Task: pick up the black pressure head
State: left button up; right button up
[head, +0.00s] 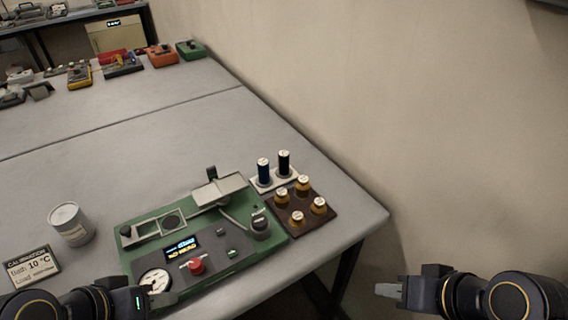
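A black cylinder with a pale top (284,162), which looks like the black pressure head, stands upright on a small white tray (263,187) at the table's right side. A dark blue cylinder with a pale top (263,172) stands just left of it on the same tray. My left gripper (165,298) is low over the front edge, by the green device's gauge, well away from the tray. My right gripper (389,290) is off the table's right edge, pointing left, apart from everything. I cannot tell how far either gripper's fingers are apart.
A green device (222,258) with a display, red knob (196,266) and black knob (261,228) lies in front of the tray. A brown rack (304,230) holds several amber bottles. A grey can (71,223) and sign (32,267) stand left. The middle of the table is clear; a wall runs along the right.

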aim_at(283, 172)
jog(key=l+u, duration=0.25)
jog(key=u, duration=0.25)
jog(key=l+u, duration=0.3)
jog(key=u, duration=0.15)
jog(key=l+u, duration=0.25)
jog(key=u, duration=0.25)
jog(key=k, duration=0.05)
